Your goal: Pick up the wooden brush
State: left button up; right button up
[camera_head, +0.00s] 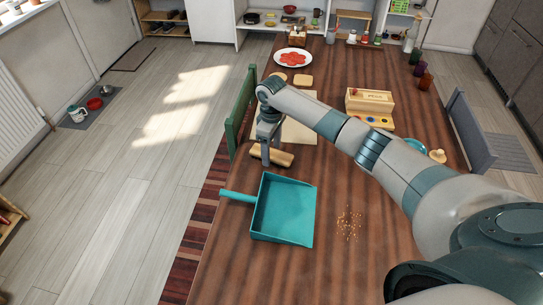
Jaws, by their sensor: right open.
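The wooden brush (283,159) is a tan, elongated block lying on the brown table, just behind the teal dustpan (284,210). My right gripper (265,157) points down at the brush's left part, its jaws open. One finger covers a bit of the brush. I cannot tell whether the fingers touch it. My left gripper is not in view.
Crumbs (348,223) lie right of the dustpan. A pale board (300,131) lies behind the brush. A wooden box (370,100) and a plate with red food (293,61) stand farther back. A green chair (241,110) is at the left edge.

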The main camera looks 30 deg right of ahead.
jog(key=shift+c, duration=0.4)
jog(key=c, duration=1.1)
jog(key=shift+c, duration=0.2)
jog(key=shift+r, duration=0.1)
